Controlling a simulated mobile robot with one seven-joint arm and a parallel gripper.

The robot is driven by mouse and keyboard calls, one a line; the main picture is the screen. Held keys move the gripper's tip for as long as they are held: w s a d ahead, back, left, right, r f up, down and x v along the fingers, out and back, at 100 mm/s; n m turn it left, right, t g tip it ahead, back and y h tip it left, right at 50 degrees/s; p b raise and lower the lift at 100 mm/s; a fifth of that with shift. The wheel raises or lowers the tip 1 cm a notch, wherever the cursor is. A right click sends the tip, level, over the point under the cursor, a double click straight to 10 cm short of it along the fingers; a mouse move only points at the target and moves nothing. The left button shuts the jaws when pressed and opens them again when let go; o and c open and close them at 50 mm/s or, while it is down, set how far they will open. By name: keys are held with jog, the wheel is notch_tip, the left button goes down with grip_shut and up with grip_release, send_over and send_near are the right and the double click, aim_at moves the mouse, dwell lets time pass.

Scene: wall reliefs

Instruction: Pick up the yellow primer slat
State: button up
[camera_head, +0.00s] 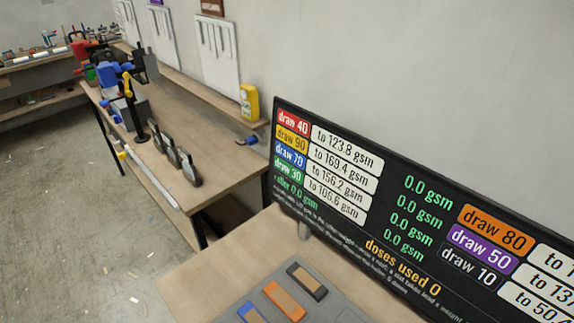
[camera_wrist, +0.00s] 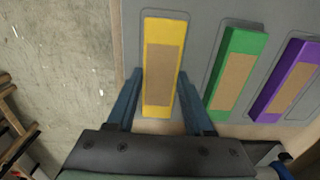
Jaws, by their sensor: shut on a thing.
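The yellow primer slat (camera_wrist: 164,32) has a tan panel on its face and shows in the wrist view, over its outlined place on the grey tray (camera_wrist: 205,25). My gripper (camera_wrist: 161,76) has one blue finger on each side of the slat's near half and is shut on it. I cannot tell whether the slat is resting on the tray or slightly raised. Neither the yellow slat nor my gripper shows in the head view.
A green slat (camera_wrist: 237,66) and a purple slat (camera_wrist: 292,78) lie to the right of the yellow one. In the head view, orange (camera_head: 285,299) and black (camera_head: 307,281) slats lie on the tray below a black wall board (camera_head: 400,262). A workbench (camera_head: 215,150) stands further back.

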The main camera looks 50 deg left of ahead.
grip_shut()
jog(key=shift+r, duration=0.15)
notch_tip(320, 180, up, 10)
dwell(0.4)
